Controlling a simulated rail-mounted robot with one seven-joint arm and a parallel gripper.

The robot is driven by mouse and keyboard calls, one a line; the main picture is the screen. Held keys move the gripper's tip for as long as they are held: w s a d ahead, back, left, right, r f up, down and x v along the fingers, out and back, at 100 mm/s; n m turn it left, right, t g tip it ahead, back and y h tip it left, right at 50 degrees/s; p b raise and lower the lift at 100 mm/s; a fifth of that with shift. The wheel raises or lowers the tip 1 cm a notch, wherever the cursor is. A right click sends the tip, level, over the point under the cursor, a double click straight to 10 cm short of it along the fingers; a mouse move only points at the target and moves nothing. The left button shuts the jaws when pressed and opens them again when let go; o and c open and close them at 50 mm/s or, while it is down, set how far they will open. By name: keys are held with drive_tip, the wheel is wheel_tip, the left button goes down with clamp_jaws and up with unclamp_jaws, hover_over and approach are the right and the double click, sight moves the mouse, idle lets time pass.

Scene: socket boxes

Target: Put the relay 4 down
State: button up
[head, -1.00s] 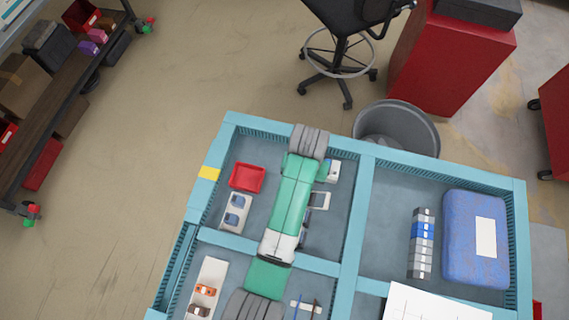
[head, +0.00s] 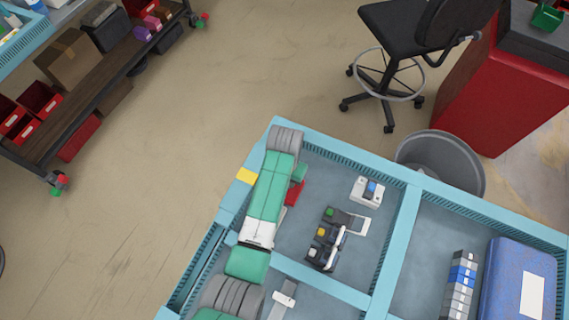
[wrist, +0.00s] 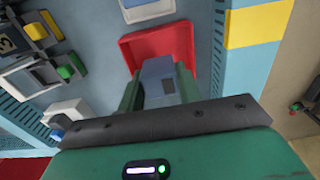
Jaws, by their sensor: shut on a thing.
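My gripper (wrist: 158,82) has green fingers that are shut on a blue-grey block, the relay (wrist: 163,88), in the wrist view. The relay is between the fingers and in line with the red tray (wrist: 186,42). I cannot tell whether it touches the tray's floor. In the head view my arm covers most of the red tray (head: 293,195), and a green finger (head: 300,172) shows beside it. The relay is hidden there, and no number on it can be read.
Black sockets with green and yellow blocks (head: 323,236) stand right of the tray. A white socket with a blue block (head: 368,190) stands further back. A blue case (head: 508,290) lies in the right compartment. The light-blue divider walls (head: 403,235) stand up around the compartments.

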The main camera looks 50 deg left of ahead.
drive_tip(key=shift+f+b, duration=0.5)
drive_tip(key=shift+f, duration=1.55)
drive_tip(key=o, duration=1.1)
drive_tip(key=shift+r, duration=0.1)
wheel_tip(320, 180, up, 12)
drive_tip(key=shift+r+p, duration=0.1)
drive_tip(key=shift+p, duration=1.05)
